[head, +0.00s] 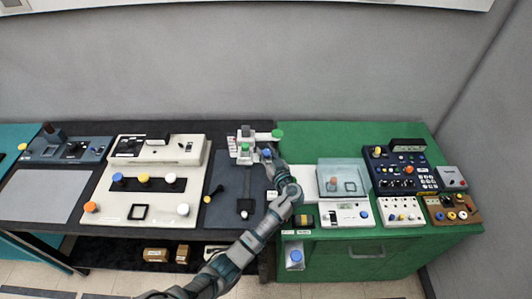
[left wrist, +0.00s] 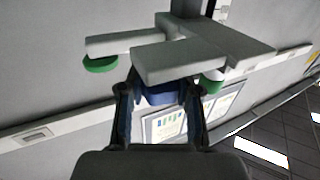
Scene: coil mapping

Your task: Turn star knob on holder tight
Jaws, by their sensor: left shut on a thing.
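The light grey holder (head: 245,135) stands at the back of a dark base plate (head: 230,185). It carries a green knob (head: 277,133) on its right arm, another green knob (head: 245,147) at its front, and a blue knob (head: 266,153) low on its right side. My left gripper (head: 270,159) reaches up to the blue knob from the front right. In the left wrist view, the fingers (left wrist: 160,103) are shut on the blue knob (left wrist: 160,92), just under a grey bar (left wrist: 190,58) of the holder. The knob's star outline is mostly hidden. My right gripper is not in view.
Left of the plate is a cream panel (head: 130,210) with coloured knobs. Right, on the green table (head: 310,148), stand a clear-covered box (head: 345,165), a navy instrument (head: 400,170) and smaller panels. My left arm crosses the front edge between the tables.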

